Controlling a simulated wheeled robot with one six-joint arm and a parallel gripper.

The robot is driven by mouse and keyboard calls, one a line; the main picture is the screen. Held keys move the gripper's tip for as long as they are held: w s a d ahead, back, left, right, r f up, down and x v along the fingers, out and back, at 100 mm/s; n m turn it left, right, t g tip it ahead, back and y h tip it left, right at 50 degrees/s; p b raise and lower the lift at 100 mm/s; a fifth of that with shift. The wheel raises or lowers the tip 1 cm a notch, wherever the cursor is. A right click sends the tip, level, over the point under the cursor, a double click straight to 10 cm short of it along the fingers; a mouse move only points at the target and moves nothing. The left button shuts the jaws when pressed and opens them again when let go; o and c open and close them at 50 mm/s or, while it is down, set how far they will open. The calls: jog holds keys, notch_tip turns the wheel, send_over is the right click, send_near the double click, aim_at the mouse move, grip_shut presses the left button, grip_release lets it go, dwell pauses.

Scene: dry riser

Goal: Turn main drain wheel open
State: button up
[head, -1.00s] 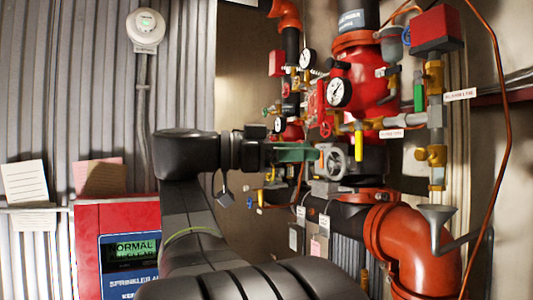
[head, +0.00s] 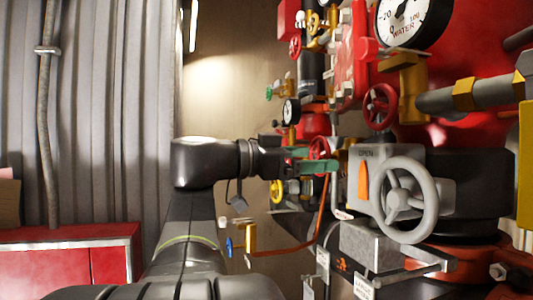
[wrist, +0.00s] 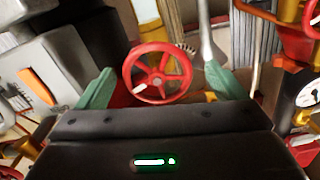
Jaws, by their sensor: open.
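A red spoked handwheel (wrist: 158,74) shows in the wrist view, framed between the two green fingers of my gripper (wrist: 160,80). The fingers are spread and hold nothing. A red handwheel (head: 319,148) also shows in the head view at the tip of my gripper (head: 312,159), partly hidden by the green fingers. It appears to be the same wheel. I cannot tell how deep the rim sits between the fingers or whether they touch it. No label naming the main drain is readable.
A large grey handwheel (head: 405,200) on a grey housing stands right of my gripper. Another red wheel (head: 380,107) and a water gauge (head: 412,20) are above. An orange hose (head: 318,215) hangs below. A red cabinet (head: 65,262) is at the left.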

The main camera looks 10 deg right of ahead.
aim_at(315, 158)
jog(key=d, duration=0.3)
jog(key=shift+s+r+p, duration=0.1)
jog(key=shift+s+p, duration=0.05)
jog(key=shift+p, duration=0.2)
jog(key=shift+d, duration=0.5)
jog(key=shift+c, duration=0.2)
jog(key=c, duration=0.9)
